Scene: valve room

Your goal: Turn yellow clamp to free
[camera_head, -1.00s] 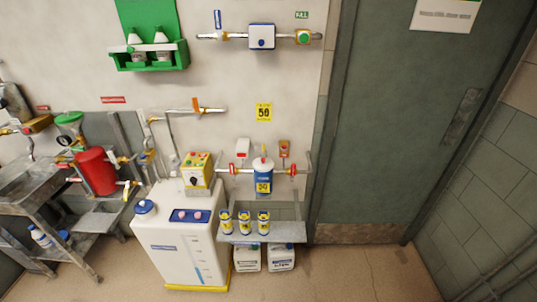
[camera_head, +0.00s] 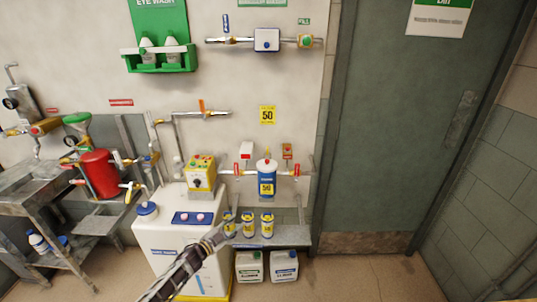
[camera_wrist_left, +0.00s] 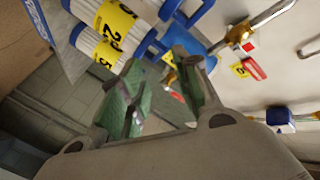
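No part is clearly marked as the yellow clamp. My left gripper (camera_head: 229,229) reaches up from below, in front of the left small yellow-labelled can, below and left of the canister; contact cannot be told. In the left wrist view its green-padded fingers (camera_wrist_left: 163,95) are apart with nothing held between them. My right gripper is not in view.
A shelf (camera_head: 290,237) holds several yellow-labelled cans (camera_head: 248,226). A white tank (camera_head: 165,238) and a yellow control box (camera_head: 200,174) stand to the left. Two jugs (camera_head: 284,266) are below the shelf. A grey door (camera_head: 400,120) is at the right; the floor before it is clear.

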